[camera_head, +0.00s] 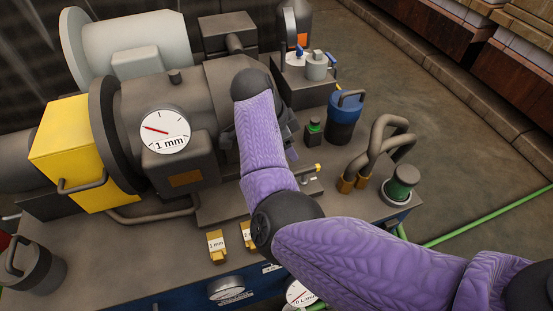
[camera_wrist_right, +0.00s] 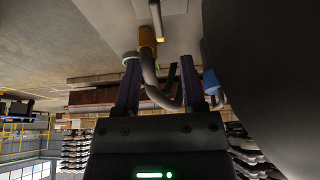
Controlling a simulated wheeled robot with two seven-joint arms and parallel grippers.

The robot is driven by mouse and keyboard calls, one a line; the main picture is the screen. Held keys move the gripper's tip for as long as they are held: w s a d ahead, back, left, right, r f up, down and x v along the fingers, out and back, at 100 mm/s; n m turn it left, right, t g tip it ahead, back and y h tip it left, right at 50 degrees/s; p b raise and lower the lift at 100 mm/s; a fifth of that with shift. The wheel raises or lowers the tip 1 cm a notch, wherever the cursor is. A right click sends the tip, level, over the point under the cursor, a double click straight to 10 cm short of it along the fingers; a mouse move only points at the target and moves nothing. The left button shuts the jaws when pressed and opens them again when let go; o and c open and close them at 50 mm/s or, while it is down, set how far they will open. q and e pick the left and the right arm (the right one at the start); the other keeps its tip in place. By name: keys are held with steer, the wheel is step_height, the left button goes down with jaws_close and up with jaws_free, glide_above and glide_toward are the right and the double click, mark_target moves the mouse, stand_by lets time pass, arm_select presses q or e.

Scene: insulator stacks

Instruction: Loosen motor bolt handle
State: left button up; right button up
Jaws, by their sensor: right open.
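The grey motor (camera_head: 215,95) with a round 1 mm dial (camera_head: 165,131) stands in the middle of the bench in the head view. A small handle with a yellow tip (camera_head: 317,168) sits by the motor's foot; a similar thin grey rod with a yellow end (camera_wrist_right: 157,22) shows at the top of the right wrist view. I cannot tell for sure that this is the bolt handle. My right gripper (camera_wrist_right: 158,60) is open, its fingers pointing towards that rod and apart from it. In the head view my right arm hides part of the motor and most of this gripper.
A bent pipe (camera_wrist_right: 150,75) shows between my fingers in the wrist view. Yellow 1 mm blocks (camera_head: 216,246) lie near the front edge.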

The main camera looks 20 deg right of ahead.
mark_target(304, 169)
steer(key=b+x, duration=0.4)
steer(key=x, duration=0.5)
steer(key=shift+s+d+f+b, duration=0.2)
steer(key=shift+b, duration=0.1)
jaws_close()
arm_select(q)
steer(key=f, duration=0.1)
steer(key=s+f, duration=0.1)
steer(key=f, duration=0.1)
steer(key=s+f, duration=0.1)
steer(key=shift+d+f, duration=0.2)
steer(key=shift+g, duration=0.3)
